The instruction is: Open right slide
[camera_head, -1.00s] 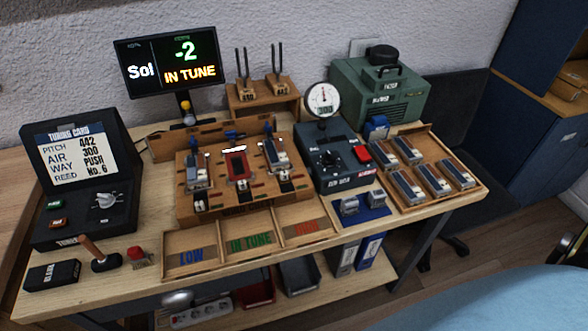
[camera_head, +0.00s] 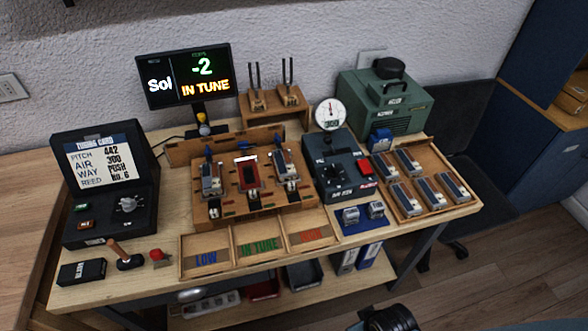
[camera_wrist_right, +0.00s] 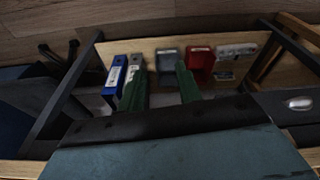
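The wooden slide rack (camera_head: 256,205) stands in the middle of the bench in the head view. The right slide (camera_head: 288,164), a grey-blue metal piece, sits upright at the rack's right side. A matching left slide (camera_head: 211,180) and a red block (camera_head: 247,174) stand beside it. My right gripper (camera_wrist_right: 160,68) shows two green fingers apart with nothing between them in the right wrist view. That view looks past the bench edge to the lower shelf, with no slide visible. My left gripper is out of view.
A dark gauge box (camera_head: 339,170) stands close right of the rack, and a wooden tray (camera_head: 432,208) of metal blocks lies further right. Bins marked LOW, IN TUNE and a red third label (camera_head: 258,262) lie in front. The monitor (camera_head: 187,78) reads -2 IN TUNE.

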